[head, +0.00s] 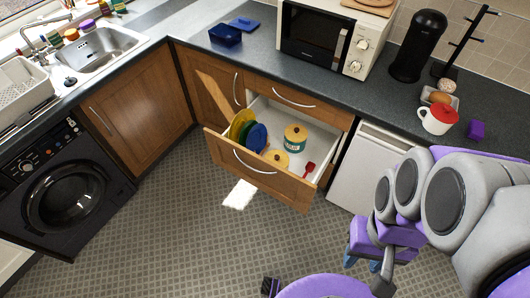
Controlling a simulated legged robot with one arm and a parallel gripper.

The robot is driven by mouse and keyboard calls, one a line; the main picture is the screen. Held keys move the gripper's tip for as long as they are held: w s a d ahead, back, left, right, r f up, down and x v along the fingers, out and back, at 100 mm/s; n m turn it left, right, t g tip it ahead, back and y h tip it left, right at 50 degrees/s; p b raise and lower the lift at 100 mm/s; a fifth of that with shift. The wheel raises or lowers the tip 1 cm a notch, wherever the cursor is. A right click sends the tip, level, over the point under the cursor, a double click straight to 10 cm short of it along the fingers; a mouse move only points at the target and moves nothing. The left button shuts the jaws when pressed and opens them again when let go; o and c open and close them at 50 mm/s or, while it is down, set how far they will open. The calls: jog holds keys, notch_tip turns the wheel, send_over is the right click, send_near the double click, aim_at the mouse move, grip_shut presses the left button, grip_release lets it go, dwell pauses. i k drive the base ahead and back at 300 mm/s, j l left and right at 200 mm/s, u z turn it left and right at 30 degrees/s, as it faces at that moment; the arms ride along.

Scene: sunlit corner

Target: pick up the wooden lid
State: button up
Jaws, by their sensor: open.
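No lid is plainly recognisable as wooden from here. In the open drawer (258,183), a teal canister (295,143) stands upright with a yellowish, knobbed lid (295,131) on top. A similar yellowish lid-like piece (278,158) sits nearer the drawer front; what is under it is hard to see. A tan wooden round item (370,6) lies on the microwave, cut off by the top edge. My gripper (361,265) points down over the floor, right of and nearer than the drawer. It is open, apart from all these things, and partly hidden by my arm.
Yellow, green and blue plates (257,137) stand in the drawer's left, with a red utensil (309,169) at its right. The microwave (320,38), black coffee machine (418,45) and red-topped white mug (437,120) occupy the counter. The floor (190,225) before the drawer is clear.

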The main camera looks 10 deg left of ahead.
aim_at(277, 159)
jog(key=i+u, duration=0.4)
jog(key=i+l+u, duration=0.15)
jog(key=u, duration=0.3)
